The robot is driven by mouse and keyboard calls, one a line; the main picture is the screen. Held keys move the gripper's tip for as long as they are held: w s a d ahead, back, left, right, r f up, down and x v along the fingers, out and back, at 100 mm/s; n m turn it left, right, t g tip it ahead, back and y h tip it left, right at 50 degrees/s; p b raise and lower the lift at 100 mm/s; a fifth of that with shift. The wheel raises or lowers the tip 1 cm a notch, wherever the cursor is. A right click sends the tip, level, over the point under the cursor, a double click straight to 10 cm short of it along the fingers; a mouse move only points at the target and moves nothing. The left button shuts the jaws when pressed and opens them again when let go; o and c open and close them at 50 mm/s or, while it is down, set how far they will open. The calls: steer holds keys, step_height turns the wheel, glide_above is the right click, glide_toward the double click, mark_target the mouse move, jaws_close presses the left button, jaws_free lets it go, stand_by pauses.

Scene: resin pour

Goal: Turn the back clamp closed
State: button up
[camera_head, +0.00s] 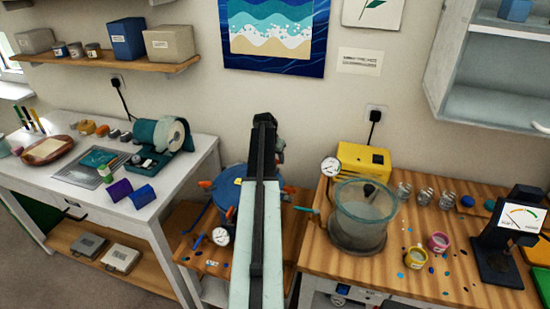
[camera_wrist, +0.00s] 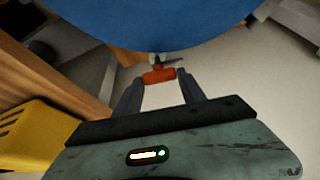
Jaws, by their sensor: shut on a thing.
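The blue pot (camera_head: 232,183) stands on the low wooden bench in the head view, largely covered by my arm. Orange clamp handles, such as the left one (camera_head: 205,184), show around its rim. In the wrist view the blue pot wall (camera_wrist: 160,22) fills the top. The orange-red handle of the back clamp (camera_wrist: 159,76) sticks out below it. My gripper (camera_wrist: 160,80) has its two dark fingers on either side of this handle and is shut on it. In the head view the back clamp and my fingertips are hidden behind my arm.
A pressure gauge (camera_head: 221,237) sits in front of the pot. A yellow pump (camera_head: 363,160) and a clear chamber (camera_head: 362,215) stand on the right bench. The white table (camera_head: 75,198) is on the left. The wall is close behind the pot.

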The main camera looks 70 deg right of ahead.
steer(key=n+t, duration=0.1)
steer(key=n, duration=0.2)
steer(key=shift+s+a+n, duration=0.1)
steer(key=shift+n, duration=0.3)
steer(key=n+t, duration=0.1)
steer(key=n, duration=0.1)
steer(key=n+t+y, duration=0.1)
steer(key=n, duration=0.1)
steer(key=shift+s+n, duration=0.15)
steer(key=shift+n, duration=0.15)
steer(key=n+t+y, duration=0.1)
steer(key=n, duration=0.3)
steer(key=shift+d, duration=0.2)
steer(key=shift+s+n+t+y, duration=0.1)
steer(key=shift+n+t+y, duration=0.35)
steer(key=shift+n, duration=0.95)
steer(key=o, duration=1.4)
steer(key=shift+c, duration=0.2)
